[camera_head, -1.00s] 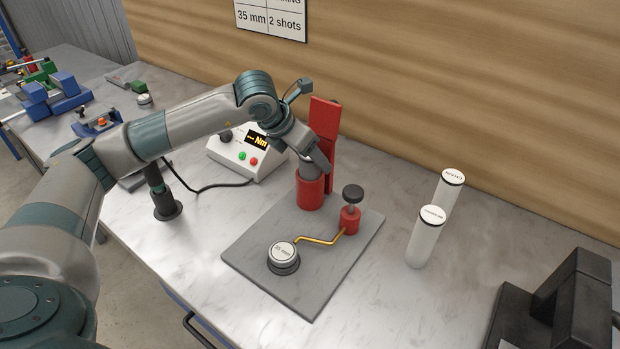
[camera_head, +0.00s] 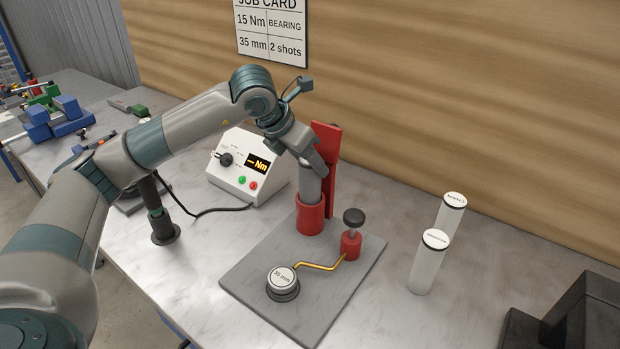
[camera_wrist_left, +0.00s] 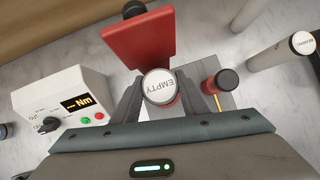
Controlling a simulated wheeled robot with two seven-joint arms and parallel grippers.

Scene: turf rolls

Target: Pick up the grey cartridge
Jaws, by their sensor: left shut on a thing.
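The grey cartridge (camera_head: 311,185) stands upright with its lower end inside the red cup (camera_head: 311,215) on the grey base plate (camera_head: 235,282). In the left wrist view the cartridge's white cap (camera_wrist_left: 158,86) reads EMPTY and sits between the two fingers. My left gripper (camera_head: 312,160) is shut on the cartridge's upper part. A length of grey body shows between the fingers and the cup rim. The cartridge's bottom is hidden in the cup. My right gripper is not in view.
A red upright (camera_head: 328,170) stands close behind the cartridge. Two white cylinders (camera_head: 428,265) stand to the right. A white Nm meter (camera_head: 240,170) is at the left. A dark blocky object (camera_head: 575,315) is lower right.

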